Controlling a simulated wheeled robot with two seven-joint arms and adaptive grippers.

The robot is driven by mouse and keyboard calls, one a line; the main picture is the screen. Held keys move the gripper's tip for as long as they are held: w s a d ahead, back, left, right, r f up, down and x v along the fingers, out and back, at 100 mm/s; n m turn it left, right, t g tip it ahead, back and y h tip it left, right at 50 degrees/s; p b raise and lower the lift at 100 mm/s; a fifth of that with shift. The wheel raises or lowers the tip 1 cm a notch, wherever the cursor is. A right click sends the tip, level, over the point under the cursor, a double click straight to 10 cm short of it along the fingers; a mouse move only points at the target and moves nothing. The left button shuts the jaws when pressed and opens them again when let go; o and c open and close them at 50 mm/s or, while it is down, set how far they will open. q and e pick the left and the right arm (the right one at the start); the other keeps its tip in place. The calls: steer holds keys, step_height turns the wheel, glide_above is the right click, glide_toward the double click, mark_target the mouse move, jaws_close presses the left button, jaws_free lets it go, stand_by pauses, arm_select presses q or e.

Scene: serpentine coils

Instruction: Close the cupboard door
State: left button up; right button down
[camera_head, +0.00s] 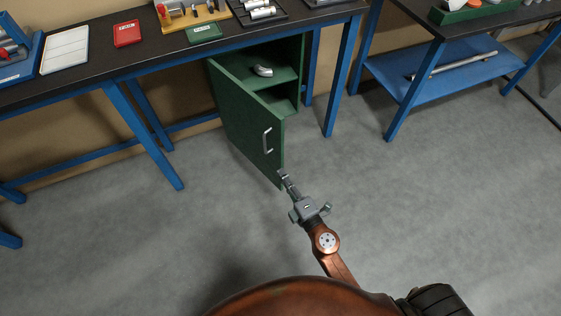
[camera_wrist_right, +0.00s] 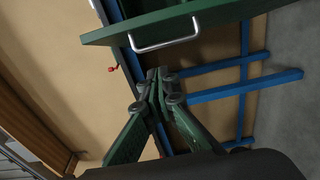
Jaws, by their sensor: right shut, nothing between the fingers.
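The green cupboard (camera_head: 301,78) stands under the black-topped workbench. Its green door (camera_head: 243,120) is open and swung out toward me, with a silver bar handle (camera_head: 267,140) on its face. The door (camera_wrist_right: 150,30) and handle (camera_wrist_right: 166,44) also show at the top of the right wrist view. My right gripper (camera_head: 284,175) is near the lower outer corner of the door in the head view; I cannot tell whether it touches. In the right wrist view its fingers (camera_wrist_right: 158,82) are together and empty, apart from the handle. My left gripper is not in view.
The workbench (camera_head: 100,65) with blue legs holds trays, small boxes and tools. A second bench with a blue lower shelf (camera_head: 440,72) stands at the right. A silver object (camera_head: 263,71) lies on the cupboard shelf. The grey floor (camera_head: 420,200) is clear.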

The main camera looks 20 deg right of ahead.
mark_target(279, 149)
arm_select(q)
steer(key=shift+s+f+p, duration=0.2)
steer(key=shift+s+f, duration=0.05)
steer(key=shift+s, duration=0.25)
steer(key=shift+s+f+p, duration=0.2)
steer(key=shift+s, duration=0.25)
arm_select(e)
steer(key=shift+w+d, duration=0.4)
steer(key=shift+w, duration=1.4)
steer(key=shift+w+d, duration=0.45)
steer(key=shift+w, duration=1.3)
steer(key=shift+w+d, duration=0.4)
steer(key=shift+w, duration=1.4)
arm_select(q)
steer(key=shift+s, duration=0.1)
arm_select(e)
steer(key=shift+d, duration=0.1)
